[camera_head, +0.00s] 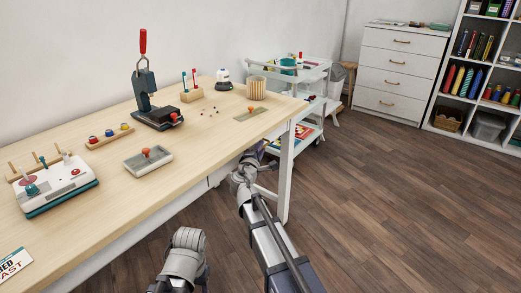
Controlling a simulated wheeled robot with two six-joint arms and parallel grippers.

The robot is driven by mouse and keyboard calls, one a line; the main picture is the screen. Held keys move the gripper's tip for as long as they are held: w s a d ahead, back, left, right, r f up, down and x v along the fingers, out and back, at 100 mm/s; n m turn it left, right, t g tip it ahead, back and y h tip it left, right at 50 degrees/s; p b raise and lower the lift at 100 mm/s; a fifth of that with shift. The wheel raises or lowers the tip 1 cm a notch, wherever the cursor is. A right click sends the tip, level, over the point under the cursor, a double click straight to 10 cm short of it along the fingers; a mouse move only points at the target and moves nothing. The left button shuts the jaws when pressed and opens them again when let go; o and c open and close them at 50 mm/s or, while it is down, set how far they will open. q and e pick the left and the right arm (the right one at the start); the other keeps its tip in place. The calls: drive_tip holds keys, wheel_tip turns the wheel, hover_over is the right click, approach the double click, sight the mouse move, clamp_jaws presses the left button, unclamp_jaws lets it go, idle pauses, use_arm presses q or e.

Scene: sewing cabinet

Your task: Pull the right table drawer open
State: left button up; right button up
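The light wooden table (195,148) runs along the left, with a white front below its top. A short stretch of the right table drawer's front (222,174) shows beside my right gripper; its handle is hidden. My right gripper (250,160) is at the table's front edge near the right front leg. Its fingers are too small and covered to tell whether they are open or shut, or touching the drawer. A grey link of my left arm shows at the bottom, and my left gripper is not in view.
A white table leg (286,175) stands just right of my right gripper. A white cart (312,75) is behind the table's far end. A grey tray (148,160) and a press (146,90) are on the tabletop. The wooden floor (400,210) at right is clear.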

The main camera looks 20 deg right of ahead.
clamp_jaws()
idle(1.0)
